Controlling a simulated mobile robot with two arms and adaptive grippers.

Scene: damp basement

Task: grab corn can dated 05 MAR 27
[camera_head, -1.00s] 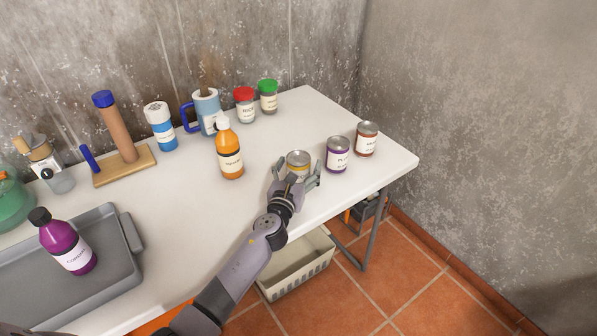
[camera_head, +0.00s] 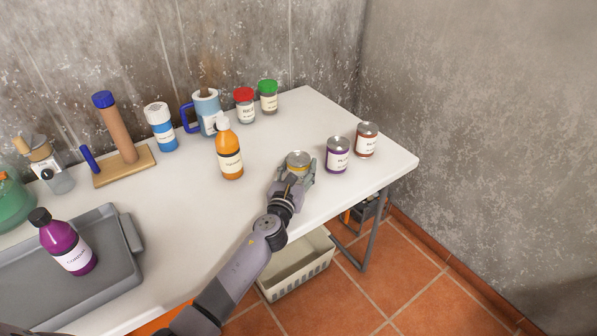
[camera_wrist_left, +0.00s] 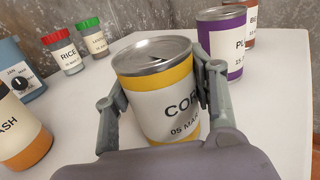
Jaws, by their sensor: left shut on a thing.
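The corn can (camera_head: 298,160) is yellow with a silver lid and stands upright near the table's front edge. In the left wrist view the corn can (camera_wrist_left: 160,95) shows a pale label reading "COR" and "05 MAR"; the rest of the text is hidden by a finger and the curve. My left gripper (camera_head: 295,178) is shut on the can, one finger on each side; in the left wrist view the gripper (camera_wrist_left: 158,100) spans it. My right gripper is not in view.
A purple-labelled can (camera_head: 337,155) stands just right of the gripper, and a red-brown can (camera_head: 367,140) beyond it. An orange bottle (camera_head: 229,152) stands to the left. A grey tray (camera_head: 118,270) with a purple bottle (camera_head: 66,243) is at left.

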